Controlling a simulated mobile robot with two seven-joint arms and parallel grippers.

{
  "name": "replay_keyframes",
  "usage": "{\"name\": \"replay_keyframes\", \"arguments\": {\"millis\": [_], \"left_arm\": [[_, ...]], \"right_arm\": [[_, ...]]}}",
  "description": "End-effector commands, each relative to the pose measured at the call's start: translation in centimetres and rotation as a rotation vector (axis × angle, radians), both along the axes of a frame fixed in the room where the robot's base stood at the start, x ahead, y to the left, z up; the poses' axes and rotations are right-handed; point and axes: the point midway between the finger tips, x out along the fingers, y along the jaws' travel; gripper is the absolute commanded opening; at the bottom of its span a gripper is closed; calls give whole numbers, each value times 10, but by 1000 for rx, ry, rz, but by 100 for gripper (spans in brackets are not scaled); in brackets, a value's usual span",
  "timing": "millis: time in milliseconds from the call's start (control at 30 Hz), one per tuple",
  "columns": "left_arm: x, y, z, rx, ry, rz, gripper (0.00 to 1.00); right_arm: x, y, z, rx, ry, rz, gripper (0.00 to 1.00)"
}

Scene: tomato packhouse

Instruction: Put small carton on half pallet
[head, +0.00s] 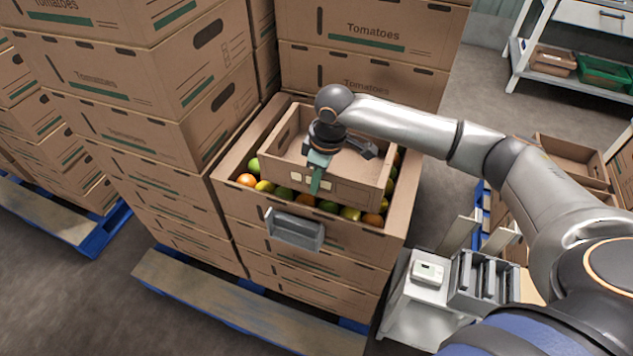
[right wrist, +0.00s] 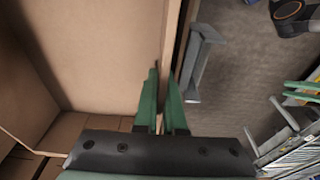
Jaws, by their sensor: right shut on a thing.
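The small carton (head: 356,194) is an open brown box over the fruit-filled top carton of the middle stack in the head view. My right gripper (head: 318,178) points down and is shut on its front wall. In the right wrist view my green fingers (right wrist: 161,88) sit on either side of the carton wall, with the carton's inside (right wrist: 85,50) to the left. I cannot tell whether the carton rests on the fruit or hangs just above it. A pallet (head: 240,305) with a tan top and blue edges lies under this stack; I cannot tell which pallet is the half pallet. My left gripper is not in view.
Tall stacks of tomato cartons (head: 115,90) stand left and behind. A grey bracket (head: 295,229) juts from the middle stack's front. A white stand (head: 420,300) with a small device is at lower right. Open cartons (head: 570,155) and a shelf (head: 560,80) are farther right.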

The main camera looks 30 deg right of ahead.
Motion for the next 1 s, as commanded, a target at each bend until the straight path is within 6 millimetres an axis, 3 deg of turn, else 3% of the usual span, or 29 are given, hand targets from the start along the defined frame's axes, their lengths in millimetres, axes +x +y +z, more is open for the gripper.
{"name": "replay_keyframes", "arguments": {"millis": [433, 467, 700, 1000], "left_arm": [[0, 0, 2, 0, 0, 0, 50], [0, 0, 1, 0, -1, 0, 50], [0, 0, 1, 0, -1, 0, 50], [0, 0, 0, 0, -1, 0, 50]], "right_arm": [[1, 0, -10, 0, -2, 1, 0], [0, 0, -11, 1, -1, 1, 10], [0, 0, -10, 1, -1, 1, 36], [1, 0, -8, 0, -3, 1, 37]]}}
